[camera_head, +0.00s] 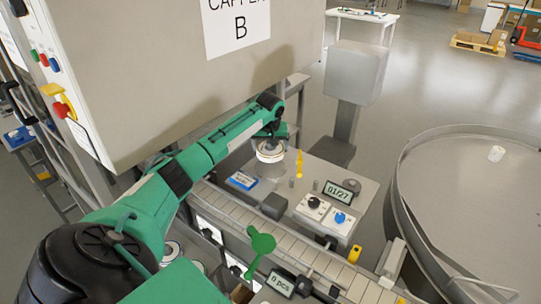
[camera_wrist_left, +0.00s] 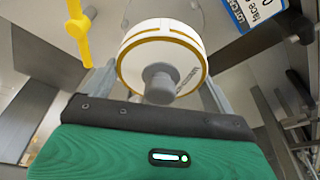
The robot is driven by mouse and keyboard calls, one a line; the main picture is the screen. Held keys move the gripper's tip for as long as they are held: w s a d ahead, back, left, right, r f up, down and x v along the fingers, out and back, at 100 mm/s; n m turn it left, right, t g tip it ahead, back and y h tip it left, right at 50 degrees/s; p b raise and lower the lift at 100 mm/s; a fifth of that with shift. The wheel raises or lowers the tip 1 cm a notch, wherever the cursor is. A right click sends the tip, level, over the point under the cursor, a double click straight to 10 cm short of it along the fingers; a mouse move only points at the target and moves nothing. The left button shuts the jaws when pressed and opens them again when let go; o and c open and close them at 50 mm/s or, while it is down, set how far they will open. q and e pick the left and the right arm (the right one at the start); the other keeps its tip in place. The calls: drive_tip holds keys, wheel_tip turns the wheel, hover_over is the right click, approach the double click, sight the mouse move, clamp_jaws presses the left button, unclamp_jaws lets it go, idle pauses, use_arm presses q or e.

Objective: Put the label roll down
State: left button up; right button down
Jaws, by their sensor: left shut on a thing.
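The label roll (camera_head: 270,153) is a white, round roll with a brown-gold rim, at the end of my left arm in the head view. In the left wrist view the label roll (camera_wrist_left: 140,44) shows large, with a grey core stub facing the camera. My left gripper (camera_head: 272,135) is shut on the roll, with grey fingers at either side of it in the wrist view. The roll is over or at the grey machine top (camera_head: 342,176); I cannot tell whether it touches the surface. My right gripper is not in view.
A yellow lever (camera_head: 299,164) stands close right of the roll. A blue-and-white card (camera_head: 242,181) lies left of it. A display reading 01/27 (camera_head: 341,191) and a knob box (camera_head: 325,216) are in front. A conveyor (camera_head: 295,250) runs along the front; a large round table (camera_head: 470,200) is right.

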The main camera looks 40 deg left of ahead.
sight(271, 167)
use_arm(q)
drive_tip(key=shift+f+p, duration=0.55)
drive_tip(key=shift+f, duration=2.35)
drive_tip(key=shift+f, duration=0.15)
drive_tip(key=o, duration=0.8)
drive_tip(key=shift+f, duration=0.1)
drive_tip(key=shift+r, duration=0.55)
drive_tip(key=b+v, duration=0.2)
drive_tip(key=v, duration=0.9)
drive_tip(key=shift+s+d+r, duration=0.1)
drive_tip(key=shift+s+r, duration=0.1)
drive_tip(key=shift+r, duration=0.05)
